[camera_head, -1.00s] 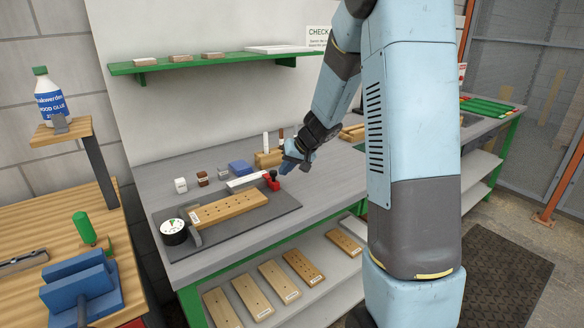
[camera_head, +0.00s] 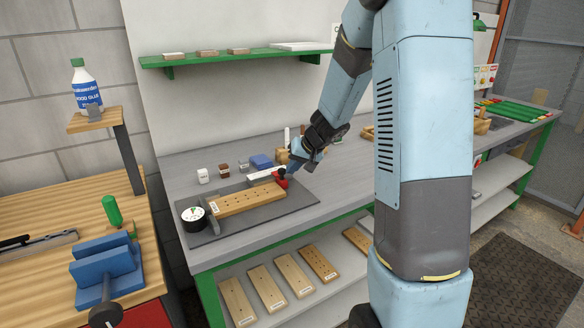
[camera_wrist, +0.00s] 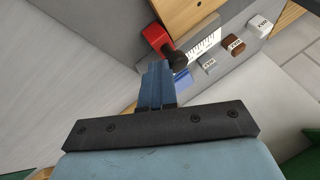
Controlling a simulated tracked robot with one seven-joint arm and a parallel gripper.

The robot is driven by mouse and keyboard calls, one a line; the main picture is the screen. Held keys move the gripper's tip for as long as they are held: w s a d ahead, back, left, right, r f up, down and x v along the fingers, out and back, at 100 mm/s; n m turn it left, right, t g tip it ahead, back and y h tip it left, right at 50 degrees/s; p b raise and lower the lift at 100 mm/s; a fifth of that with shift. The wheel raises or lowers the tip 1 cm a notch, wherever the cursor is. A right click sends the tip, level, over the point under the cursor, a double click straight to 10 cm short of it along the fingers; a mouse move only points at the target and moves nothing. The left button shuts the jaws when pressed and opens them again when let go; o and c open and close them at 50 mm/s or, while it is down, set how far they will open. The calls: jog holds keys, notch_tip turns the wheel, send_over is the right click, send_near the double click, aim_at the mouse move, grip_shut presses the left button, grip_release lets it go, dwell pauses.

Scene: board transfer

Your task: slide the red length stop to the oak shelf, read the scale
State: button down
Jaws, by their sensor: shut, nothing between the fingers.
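The red length stop (camera_head: 282,181) with its black knob stands by the right end of the pale oak shelf (camera_head: 245,200), a board with holes lying on a dark plate. In the wrist view, the red stop (camera_wrist: 157,36) and black knob (camera_wrist: 177,61) lie just beyond my fingertips, beside the wood (camera_wrist: 188,12). I cannot tell whether stop and wood touch. The white scale (camera_wrist: 207,42) runs beside the stop; its marks are too small to read. My gripper (camera_wrist: 155,68) is shut and empty, close to the knob; it also shows in the head view (camera_head: 292,170).
A round dial (camera_head: 193,214) stands at the board's left end. Small white, brown and blue blocks (camera_head: 261,161) sit behind the scale. A green wall shelf (camera_head: 230,57) hangs above. More boards (camera_head: 268,286) lie on the lower shelf. A glue bottle (camera_head: 86,85) stands at left.

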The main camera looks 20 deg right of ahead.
jog(key=shift+a, duration=0.1)
jog(key=shift+s+d, duration=0.1)
jog(key=shift+d, duration=0.4)
jog(key=d, duration=0.2)
jog(key=shift+s+d+r, duration=0.1)
jog(key=shift+s+d, duration=0.15)
jog(key=shift+d, duration=0.1)
jog(key=v, duration=1)
jog(key=shift+s+r, duration=0.1)
jog(key=s+a+r+h, duration=0.2)
jog(key=s+r, duration=0.3)
jog(key=s, duration=0.9)
jog(key=s+a+r+n+h, duration=0.1)
jog(key=s+a+r, duration=0.4)
jog(key=s, duration=0.9)
jog(key=shift+s+a+h, duration=0.3)
jog(key=shift+h, duration=0.4)
